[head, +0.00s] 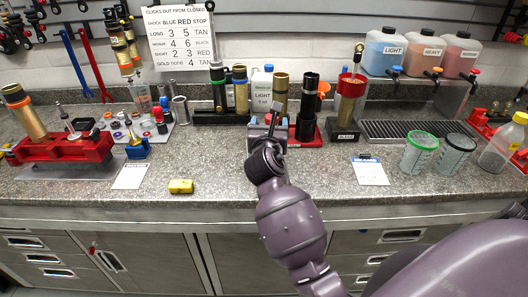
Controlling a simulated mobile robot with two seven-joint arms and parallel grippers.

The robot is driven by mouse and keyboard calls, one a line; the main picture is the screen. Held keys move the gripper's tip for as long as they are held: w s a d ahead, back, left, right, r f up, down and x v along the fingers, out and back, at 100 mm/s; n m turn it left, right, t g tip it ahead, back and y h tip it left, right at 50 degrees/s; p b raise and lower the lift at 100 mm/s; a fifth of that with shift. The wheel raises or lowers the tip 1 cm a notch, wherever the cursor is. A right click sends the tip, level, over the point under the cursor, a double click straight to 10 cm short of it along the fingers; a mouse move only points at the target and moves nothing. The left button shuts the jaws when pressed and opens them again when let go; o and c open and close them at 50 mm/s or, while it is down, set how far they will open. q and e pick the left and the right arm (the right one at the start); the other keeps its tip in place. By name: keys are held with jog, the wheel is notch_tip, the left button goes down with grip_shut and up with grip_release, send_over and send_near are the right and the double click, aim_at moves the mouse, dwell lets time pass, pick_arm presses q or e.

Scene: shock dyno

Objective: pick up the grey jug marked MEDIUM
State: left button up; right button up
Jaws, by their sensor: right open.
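No grey jug marked MEDIUM can be made out. A pale jug (262,90) with a blue cap stands at the back of the counter, and its label reads LIGHT. On the right shelf are a blue tank (384,48) marked LIGHT, a red tank (423,52) that seems marked HEAVY, and a reddish tank (460,55) whose label is too small to read surely. My right gripper (270,122) is open over the middle of the counter, in front of the pale jug. It hides part of what stands behind it. My left gripper is out of view.
Shock bodies (241,90) stand close on both sides of the pale jug. Two clear cups (418,153) and a clear bottle (497,148) stand at the right. A red stand (62,148) is at the left.

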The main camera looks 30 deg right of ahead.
jog(key=x, duration=0.4)
jog(key=shift+s+d+f, duration=0.1)
jog(key=shift+d, duration=0.1)
grip_shut()
